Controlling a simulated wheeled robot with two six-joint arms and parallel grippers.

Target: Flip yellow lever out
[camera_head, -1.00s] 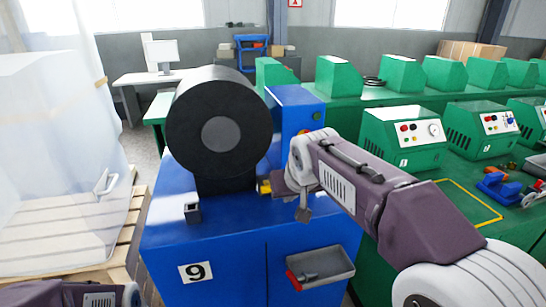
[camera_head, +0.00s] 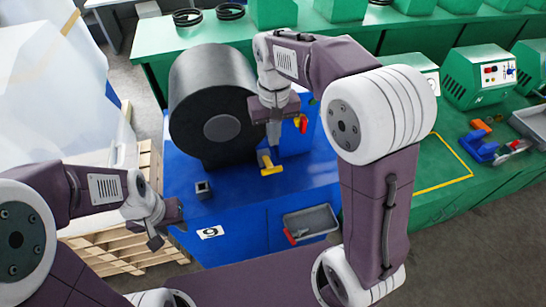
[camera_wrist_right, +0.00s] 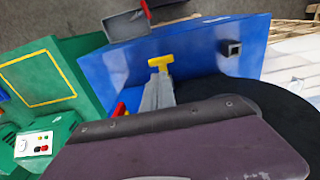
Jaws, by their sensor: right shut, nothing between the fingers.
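The yellow lever (camera_head: 270,165) has a T-shaped end and sits on the blue machine (camera_head: 310,175), to the right of the black drum (camera_head: 205,90). It also shows in the right wrist view (camera_wrist_right: 160,63), just beyond my fingertips. My right gripper (camera_head: 273,143) points down just behind the lever, shut and empty. Its grey fingers (camera_wrist_right: 159,92) line up with the lever in the wrist view; I cannot tell whether they touch it. My left gripper (camera_head: 166,226) hangs at the machine's front left, away from the lever; its finger opening is unclear.
A red part (camera_head: 301,123) stands just right of my right gripper. A small dark square socket (camera_head: 203,189) is on the machine's top left. A grey tray (camera_head: 311,222) hangs at the front. Green benches (camera_head: 450,190) stand to the right. A wooden pallet (camera_head: 115,245) lies left.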

